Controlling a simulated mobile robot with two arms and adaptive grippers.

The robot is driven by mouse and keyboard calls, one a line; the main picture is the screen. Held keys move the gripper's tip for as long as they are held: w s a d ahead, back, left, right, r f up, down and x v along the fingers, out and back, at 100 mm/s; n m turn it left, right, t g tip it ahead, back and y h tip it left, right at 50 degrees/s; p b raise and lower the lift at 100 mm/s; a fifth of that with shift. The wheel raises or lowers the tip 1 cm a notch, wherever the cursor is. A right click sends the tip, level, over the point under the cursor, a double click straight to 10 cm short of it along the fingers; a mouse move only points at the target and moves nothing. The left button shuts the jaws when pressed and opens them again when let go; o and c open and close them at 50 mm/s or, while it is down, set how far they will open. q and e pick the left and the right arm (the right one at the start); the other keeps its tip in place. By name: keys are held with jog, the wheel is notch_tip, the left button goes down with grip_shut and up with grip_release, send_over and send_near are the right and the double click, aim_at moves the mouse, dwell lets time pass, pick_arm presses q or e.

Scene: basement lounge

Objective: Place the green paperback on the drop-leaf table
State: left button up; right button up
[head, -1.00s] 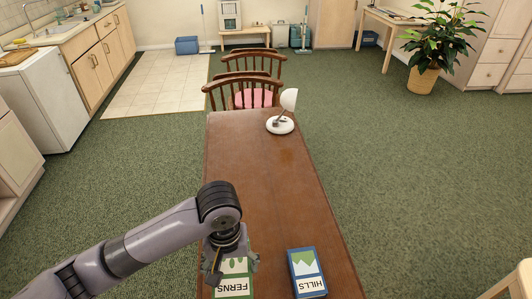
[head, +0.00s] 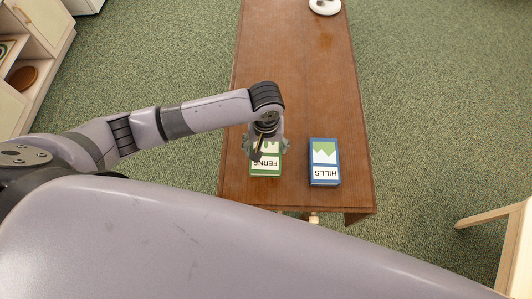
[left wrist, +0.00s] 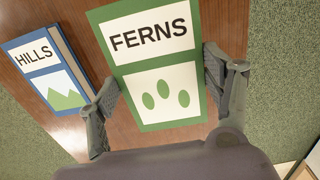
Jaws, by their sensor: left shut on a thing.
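The green paperback, labelled FERNS (head: 266,172), is at the near end of the brown drop-leaf table (head: 290,90). My left gripper (head: 266,148) is over it and shut on it. In the left wrist view the green paperback (left wrist: 158,85) lies between the two fingers of my left gripper (left wrist: 163,98), one at each long side. The cover faces up, and its far part in the head view is hidden by the gripper. I cannot tell whether the book touches the tabletop or is just above it. My right gripper is not in view.
A blue book labelled HILLS (head: 324,162) lies on the table to the right of the green one; it also shows in the left wrist view (left wrist: 50,70). A white lamp base (head: 325,5) stands at the far end. The tabletop between is clear. A pale wooden piece of furniture (head: 497,222) is at lower right.

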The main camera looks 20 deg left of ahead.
aim_at(266, 155)
pick_arm(q)
notch_tip(266, 155, down, 6)
jog(key=shift+f, duration=0.1)
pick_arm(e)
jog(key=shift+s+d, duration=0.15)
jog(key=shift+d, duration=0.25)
pick_arm(q)
jog(key=shift+f, duration=0.2)
jog(key=o, duration=1.3)
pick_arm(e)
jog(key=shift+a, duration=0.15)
pick_arm(q)
jog(key=shift+r, duration=0.55)
notch_tip(266, 155, up, 11)
jog(key=shift+r, duration=0.15)
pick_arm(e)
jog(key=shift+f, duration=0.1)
